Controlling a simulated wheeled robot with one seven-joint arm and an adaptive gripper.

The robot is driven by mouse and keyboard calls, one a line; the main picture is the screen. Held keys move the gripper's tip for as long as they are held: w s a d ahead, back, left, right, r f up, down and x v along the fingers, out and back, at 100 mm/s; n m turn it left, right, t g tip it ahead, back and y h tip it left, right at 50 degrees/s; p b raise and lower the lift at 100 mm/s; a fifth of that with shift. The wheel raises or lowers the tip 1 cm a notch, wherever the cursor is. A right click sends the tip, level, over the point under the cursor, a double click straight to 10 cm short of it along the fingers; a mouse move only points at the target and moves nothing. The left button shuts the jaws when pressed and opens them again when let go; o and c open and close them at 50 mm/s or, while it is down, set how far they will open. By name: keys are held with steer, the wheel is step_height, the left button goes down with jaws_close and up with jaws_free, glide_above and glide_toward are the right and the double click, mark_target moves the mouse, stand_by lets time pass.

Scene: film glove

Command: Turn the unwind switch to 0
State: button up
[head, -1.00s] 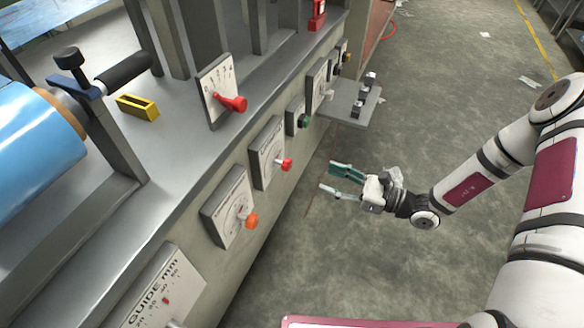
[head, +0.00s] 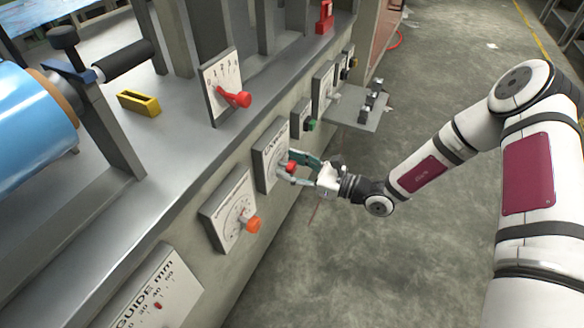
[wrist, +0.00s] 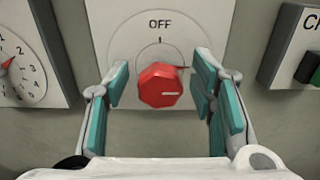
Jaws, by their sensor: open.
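A red octagonal knob (wrist: 160,86) sits on a pale dial panel (wrist: 185,18) marked OFF at the top; its white mark points right. In the head view the red knob (head: 291,166) is on the upright front of the machine. The panel's heading is too small to read surely, so I cannot confirm it is the unwind switch. My gripper (wrist: 162,78) is open, its teal-padded fingers on either side of the knob with gaps showing in the wrist view. In the head view my gripper (head: 292,169) is at the panel; contact cannot be told.
A dial with an orange knob (head: 252,225) is to the left, and a green-button box (head: 303,118) to the right. A red lever (head: 236,99) is on a numbered plate above. A small shelf (head: 350,105) juts out farther along. The floor beside the machine is clear.

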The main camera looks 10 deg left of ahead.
steer(key=c, duration=1.2)
steer(key=shift+n, duration=0.4)
steer(key=n+p, duration=0.1)
steer(key=n, duration=0.3)
steer(key=shift+s+p, duration=0.1)
steer(key=shift+p, duration=0.3)
steer(key=n+p, duration=0.1)
steer(key=n, duration=0.3)
steer(key=n+p, duration=0.1)
steer(key=n, duration=0.3)
steer(key=shift+s+f+n+p, duration=0.1)
steer(key=shift+n+p, duration=0.25)
steer(key=shift+n, duration=0.05)
steer(key=n+p, duration=0.1)
steer(key=n, duration=0.3)
steer(key=shift+f, duration=0.1)
steer(key=shift+n, duration=0.3)
